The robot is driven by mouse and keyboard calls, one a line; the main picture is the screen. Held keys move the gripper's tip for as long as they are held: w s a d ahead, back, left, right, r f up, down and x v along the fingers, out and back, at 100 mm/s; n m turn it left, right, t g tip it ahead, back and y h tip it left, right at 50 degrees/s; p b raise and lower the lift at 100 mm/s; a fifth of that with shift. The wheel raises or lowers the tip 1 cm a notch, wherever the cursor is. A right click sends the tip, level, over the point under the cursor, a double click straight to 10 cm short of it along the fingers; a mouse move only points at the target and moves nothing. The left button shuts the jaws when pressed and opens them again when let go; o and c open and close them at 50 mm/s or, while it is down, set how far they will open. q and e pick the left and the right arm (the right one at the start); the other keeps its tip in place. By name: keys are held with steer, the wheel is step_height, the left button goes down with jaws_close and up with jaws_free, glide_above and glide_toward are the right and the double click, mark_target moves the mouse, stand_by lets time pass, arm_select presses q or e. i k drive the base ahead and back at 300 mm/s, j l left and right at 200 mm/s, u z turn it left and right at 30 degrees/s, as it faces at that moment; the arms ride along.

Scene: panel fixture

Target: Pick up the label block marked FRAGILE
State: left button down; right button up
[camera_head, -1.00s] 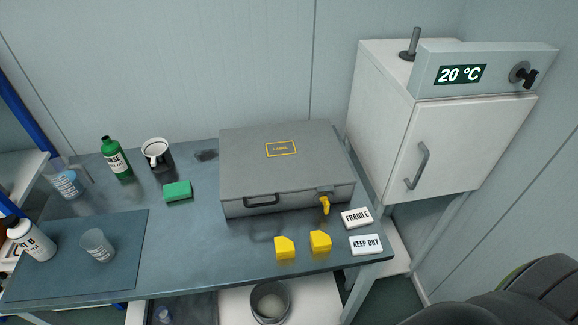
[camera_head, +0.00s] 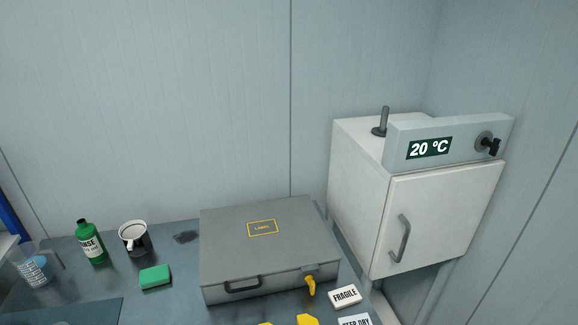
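The white label block marked FRAGILE (camera_head: 345,296) lies on the dark table, right of the grey case's front corner. A second white block marked KEEP DRY (camera_head: 355,321) lies just in front of it, cut off by the bottom edge of the view. The two blocks look close together. Neither of my grippers shows in the head view.
The grey case (camera_head: 235,285) with a yellow latch (camera_head: 310,285) is closed. Yellow pieces (camera_head: 307,320) are partly cut off in front. A white oven (camera_head: 440,225) reading 20 °C stands right. A green bottle (camera_head: 90,243), mug (camera_head: 134,240) and green sponge (camera_head: 155,277) are left.

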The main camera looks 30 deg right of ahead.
mark_target(342, 297)
steer(key=z, duration=1.3)
